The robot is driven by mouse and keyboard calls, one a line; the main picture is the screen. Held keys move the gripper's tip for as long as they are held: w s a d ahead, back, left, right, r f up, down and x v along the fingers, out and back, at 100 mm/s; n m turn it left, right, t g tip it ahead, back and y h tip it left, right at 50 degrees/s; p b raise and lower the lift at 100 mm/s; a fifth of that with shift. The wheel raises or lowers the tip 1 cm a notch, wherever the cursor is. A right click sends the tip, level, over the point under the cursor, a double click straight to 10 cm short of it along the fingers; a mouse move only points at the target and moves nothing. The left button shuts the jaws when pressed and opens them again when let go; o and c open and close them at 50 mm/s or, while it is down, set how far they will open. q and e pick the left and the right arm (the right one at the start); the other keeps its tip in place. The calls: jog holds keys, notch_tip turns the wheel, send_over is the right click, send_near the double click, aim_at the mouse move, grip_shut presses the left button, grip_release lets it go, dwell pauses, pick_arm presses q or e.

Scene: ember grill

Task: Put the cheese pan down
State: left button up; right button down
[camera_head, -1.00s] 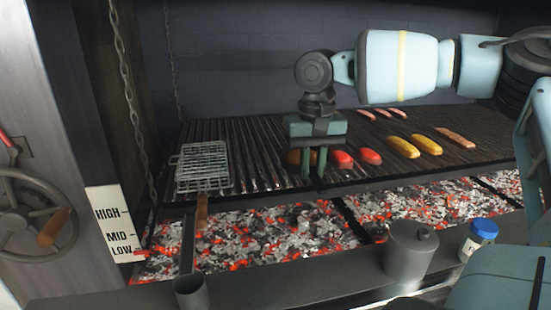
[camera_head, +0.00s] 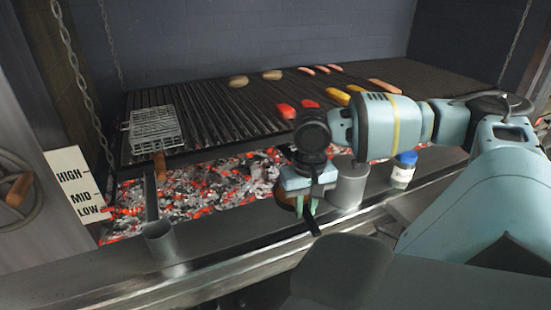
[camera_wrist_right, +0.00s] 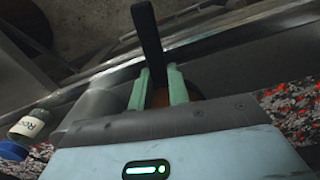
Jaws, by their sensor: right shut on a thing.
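My right gripper (camera_head: 302,203) is low over the front metal ledge, just left of the grey metal canister (camera_head: 348,187). It is shut on what I take for the cheese pan. A dark narrow strip (camera_head: 313,224) of it sticks out toward me. In the right wrist view, the strip (camera_wrist_right: 150,40) rises from between the green fingers (camera_wrist_right: 158,90), with a brown part (camera_wrist_right: 160,97) between them. Most of the pan is hidden, and I cannot tell whether it touches the ledge. My left gripper is not in view.
The grill grate (camera_head: 200,110) holds several foods and a wire basket (camera_head: 155,128) over glowing coals (camera_head: 200,190). A blue-capped jar (camera_head: 403,170) stands right of the canister; an open metal cup (camera_head: 160,240) is at left. The ledge (camera_head: 230,245) between is clear.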

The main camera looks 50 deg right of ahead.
jog(key=w+a+f+n, duration=0.1)
jog(key=a+n, duration=0.2)
jog(key=a, duration=0.9)
jog(key=w+a+f+n, duration=0.1)
jog(key=a+n, duration=0.3)
jog(key=a, duration=0.8)
jog(key=shift+w, duration=0.3)
